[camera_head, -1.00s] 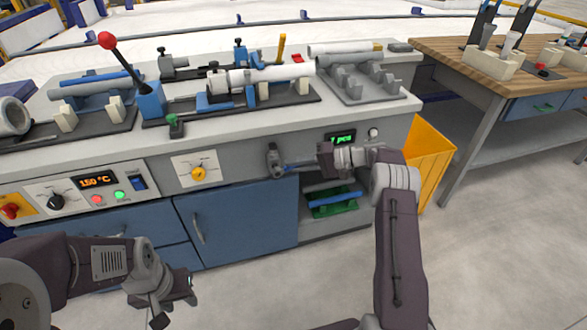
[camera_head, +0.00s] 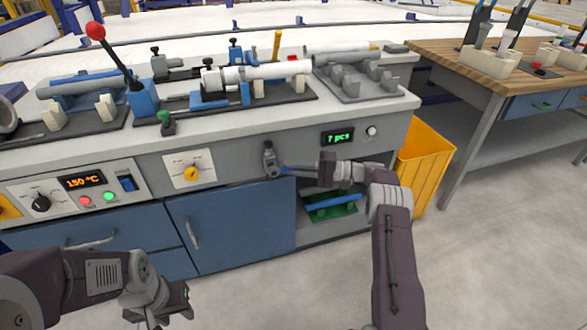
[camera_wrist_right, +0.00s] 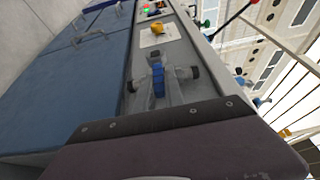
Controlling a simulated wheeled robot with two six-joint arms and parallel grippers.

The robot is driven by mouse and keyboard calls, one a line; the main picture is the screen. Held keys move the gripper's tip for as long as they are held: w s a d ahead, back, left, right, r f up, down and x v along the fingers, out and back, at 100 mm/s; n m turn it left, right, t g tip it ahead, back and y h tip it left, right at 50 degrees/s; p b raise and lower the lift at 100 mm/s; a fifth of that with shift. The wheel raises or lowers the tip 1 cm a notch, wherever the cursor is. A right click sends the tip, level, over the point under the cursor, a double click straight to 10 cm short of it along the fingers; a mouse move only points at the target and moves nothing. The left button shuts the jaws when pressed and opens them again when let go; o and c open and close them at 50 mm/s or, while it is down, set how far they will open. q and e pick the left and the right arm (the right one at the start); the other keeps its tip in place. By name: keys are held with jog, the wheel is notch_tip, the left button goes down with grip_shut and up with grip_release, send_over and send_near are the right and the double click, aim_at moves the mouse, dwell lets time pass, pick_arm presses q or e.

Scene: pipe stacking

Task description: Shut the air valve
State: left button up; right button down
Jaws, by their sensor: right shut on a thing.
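The air valve is a grey fitting (camera_head: 270,159) on the bench's front panel, left of the green counter display. Its blue lever (camera_wrist_right: 158,80) points to the right in the head view and lies between the fingers of my right gripper (camera_wrist_right: 160,88) in the right wrist view. My right gripper (camera_head: 292,169) is shut on this lever. The fingers partly hide the lever and the valve body. My left gripper (camera_head: 168,311) is low in front of the blue drawers, away from the valve, with its fingers apart and nothing seen between them.
A yellow dial (camera_head: 191,172) sits left of the valve and the counter display (camera_head: 339,138) right of it. An open shelf below holds a green tray (camera_head: 333,211) with a blue pipe. A yellow bin (camera_head: 425,165) stands at the bench's right end. The floor in front is clear.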

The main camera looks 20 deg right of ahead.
jog(key=shift+a+f, duration=0.1)
jog(key=c, duration=1.4)
grip_release()
jog(key=shift+c, duration=0.2)
jog(key=shift+d, duration=0.35)
jog(key=v, duration=0.8)
jog(key=shift+s+d+p, duration=0.15)
jog(key=shift+p, duration=0.25)
